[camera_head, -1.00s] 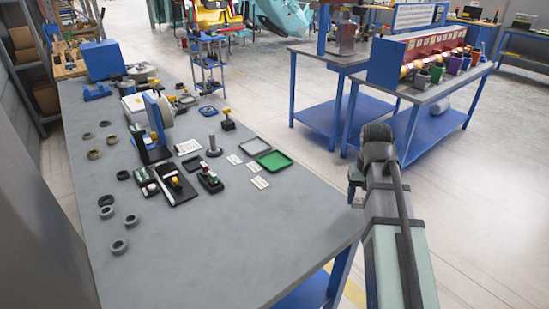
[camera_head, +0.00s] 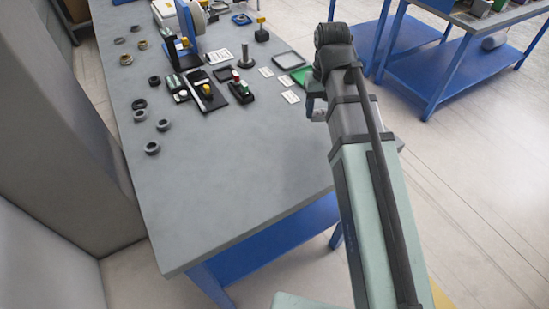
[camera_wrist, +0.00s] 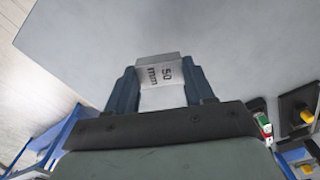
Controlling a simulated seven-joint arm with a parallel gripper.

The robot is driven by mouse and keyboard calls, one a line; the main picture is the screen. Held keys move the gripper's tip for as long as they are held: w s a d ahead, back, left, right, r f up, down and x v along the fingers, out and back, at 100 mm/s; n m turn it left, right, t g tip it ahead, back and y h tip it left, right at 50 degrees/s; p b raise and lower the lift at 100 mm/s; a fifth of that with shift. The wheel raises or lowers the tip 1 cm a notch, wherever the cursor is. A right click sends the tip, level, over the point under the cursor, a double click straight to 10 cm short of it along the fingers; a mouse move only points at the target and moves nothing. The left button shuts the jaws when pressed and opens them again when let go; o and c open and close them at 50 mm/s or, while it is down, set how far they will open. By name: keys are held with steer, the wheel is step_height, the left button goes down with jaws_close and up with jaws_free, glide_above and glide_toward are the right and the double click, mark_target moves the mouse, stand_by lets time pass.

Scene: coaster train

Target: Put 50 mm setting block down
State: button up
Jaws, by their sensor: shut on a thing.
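The setting block (camera_wrist: 161,75) is a pale metal block marked "50 mm", seen in the wrist view. My gripper (camera_wrist: 160,85) is shut on it, with one dark blue finger on each side. In the head view my gripper (camera_head: 316,106) hangs by the right edge of the grey bench (camera_head: 235,165), beside the white cards. The block is too small there to make out clearly. In the wrist view the plain grey bench top (camera_wrist: 240,40) lies beyond the block. I cannot tell how high the block is above it.
White cards (camera_head: 290,97), a grey tray (camera_head: 288,60) and a partly hidden green tray (camera_head: 300,75) lie near my gripper. A black stand with buttons (camera_head: 240,90) and several rings (camera_head: 152,148) are farther left. The bench's front part is clear.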

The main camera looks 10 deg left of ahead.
mark_target(284, 155)
steer(key=shift+s+a+r+n, duration=1.2)
steer(key=shift+s+a+n, duration=1.2)
steer(key=shift+s+a, duration=1.85)
steer(key=shift+s+d+f, duration=0.1)
steer(key=shift+d+f, duration=0.05)
steer(key=shift+f, duration=1.45)
steer(key=shift+s+d+f, duration=0.15)
steer(key=shift+f, duration=1.4)
steer(key=shift+s+d+f, duration=0.1)
steer(key=shift+d+f, duration=0.05)
steer(key=shift+f, duration=1.45)
steer(key=shift+f, duration=0.1)
steer(key=o, duration=1.2)
steer(key=shift+o, duration=0.2)
step_height(284, 155, up, 7)
steer(key=shift+r, duration=0.4)
steer(key=c, duration=0.3)
